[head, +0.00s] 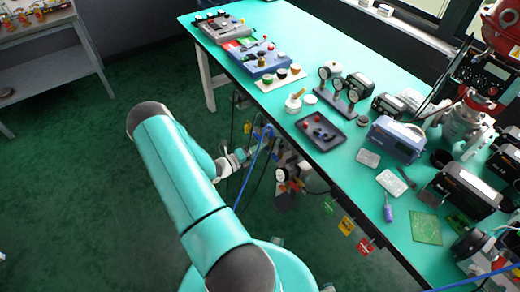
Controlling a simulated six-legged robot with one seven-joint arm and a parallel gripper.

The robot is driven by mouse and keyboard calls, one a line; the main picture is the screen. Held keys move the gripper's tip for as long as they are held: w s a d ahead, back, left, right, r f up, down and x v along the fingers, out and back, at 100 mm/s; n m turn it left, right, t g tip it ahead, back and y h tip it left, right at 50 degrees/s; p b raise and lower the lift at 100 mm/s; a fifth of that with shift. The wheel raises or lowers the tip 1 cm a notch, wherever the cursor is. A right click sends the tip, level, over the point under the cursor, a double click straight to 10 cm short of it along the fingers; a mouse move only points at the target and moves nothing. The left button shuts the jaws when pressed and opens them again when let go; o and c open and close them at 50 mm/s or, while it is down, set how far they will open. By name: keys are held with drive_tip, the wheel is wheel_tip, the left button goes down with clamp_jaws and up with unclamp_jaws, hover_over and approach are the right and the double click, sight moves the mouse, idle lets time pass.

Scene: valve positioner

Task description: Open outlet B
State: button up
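In the head view, my teal arm reaches up from the bottom and bends back to the right. My gripper (236,160) is small and partly hidden beside dark fittings and hoses under the front edge of the green-topped bench. I cannot tell whether its fingers are open, shut or touching anything. A cluster of fittings (288,180) with a pale knob-like part sits under the bench edge, right of my gripper. No outlet B label is readable, so I cannot tell which part is outlet B.
Blue hoses (255,160) hang close to my gripper. Yellow (346,225) and red (366,246) tags hang along the edge of the bench (345,165). Instruments, a dark tray (321,131) and a red-and-grey valve assembly (466,125) crowd the top. The green floor at left is clear.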

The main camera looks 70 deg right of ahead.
drive_tip(key=shift+s+d, duration=0.15)
drive_tip(key=shift+d, duration=0.05)
clamp_jaws()
drive_tip(key=shift+m, duration=0.4)
drive_tip(key=shift+a+f+m, duration=0.1)
drive_tip(key=shift+m, duration=6.9)
